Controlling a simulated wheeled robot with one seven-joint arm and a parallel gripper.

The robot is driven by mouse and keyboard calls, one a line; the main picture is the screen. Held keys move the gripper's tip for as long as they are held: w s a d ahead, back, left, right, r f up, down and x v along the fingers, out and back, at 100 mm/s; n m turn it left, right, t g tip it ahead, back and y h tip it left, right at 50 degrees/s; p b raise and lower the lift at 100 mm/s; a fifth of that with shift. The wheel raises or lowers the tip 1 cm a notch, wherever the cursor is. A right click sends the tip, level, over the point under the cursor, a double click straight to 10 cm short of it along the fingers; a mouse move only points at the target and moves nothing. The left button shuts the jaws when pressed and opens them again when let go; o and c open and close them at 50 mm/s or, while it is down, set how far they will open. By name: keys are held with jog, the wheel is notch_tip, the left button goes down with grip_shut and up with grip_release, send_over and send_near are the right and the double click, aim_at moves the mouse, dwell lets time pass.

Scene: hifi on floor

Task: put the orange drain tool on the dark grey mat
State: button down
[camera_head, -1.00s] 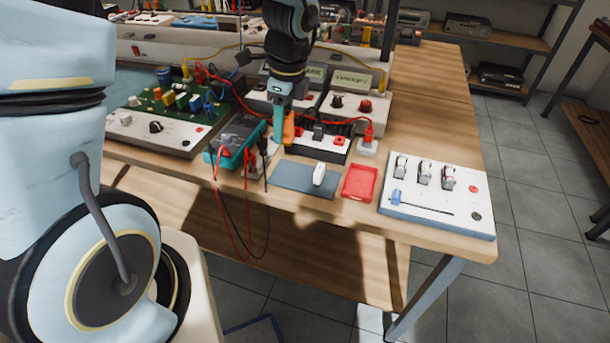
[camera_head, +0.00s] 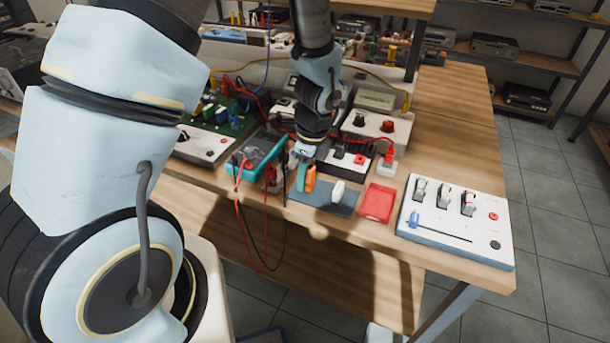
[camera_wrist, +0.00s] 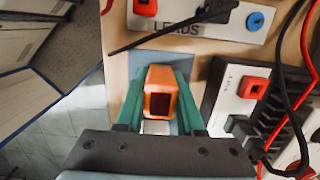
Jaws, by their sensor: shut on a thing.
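The orange drain tool (camera_head: 311,178) is held between the teal fingers of my gripper (camera_head: 305,180). In the wrist view the tool (camera_wrist: 160,92) shows as an orange block with a dark opening, between the fingers of my gripper (camera_wrist: 158,88). The dark grey mat (camera_head: 322,207) lies flat near the table's front edge. The tool is at the mat's left back part in the head view; I cannot tell whether it touches the mat. A white rounded object (camera_head: 338,191) stands on the mat, right of the tool. The fingers hide part of the tool.
A red tray (camera_head: 377,203) lies right of the mat, and a white switch panel (camera_head: 457,222) farther right. A teal meter (camera_head: 256,158) with hanging red and black leads is close on the left. A black-and-white box with red switches (camera_head: 345,156) stands behind the mat.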

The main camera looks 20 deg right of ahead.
aim_at(311, 168)
jog(key=shift+f, duration=0.1)
jog(key=c, duration=0.5)
grip_release()
jog(key=r, duration=0.4)
jog(key=r+b, duration=0.1)
jog(key=r, duration=0.3)
jog(key=s+d+r+b, duration=0.1)
jog(key=r, duration=0.3)
jog(key=shift+r, duration=0.1)
jog(key=a+n, duration=0.8)
jog(key=w+a+r+n, duration=0.1)
jog(key=a+n, duration=0.8)
jog(key=w+a+r+n+h, duration=0.1)
jog(key=a+n, duration=0.7)
jog(key=a, duration=0.1)
jog(key=shift+r+n+t, duration=0.2)
jog(key=shift+n+t, duration=0.1)
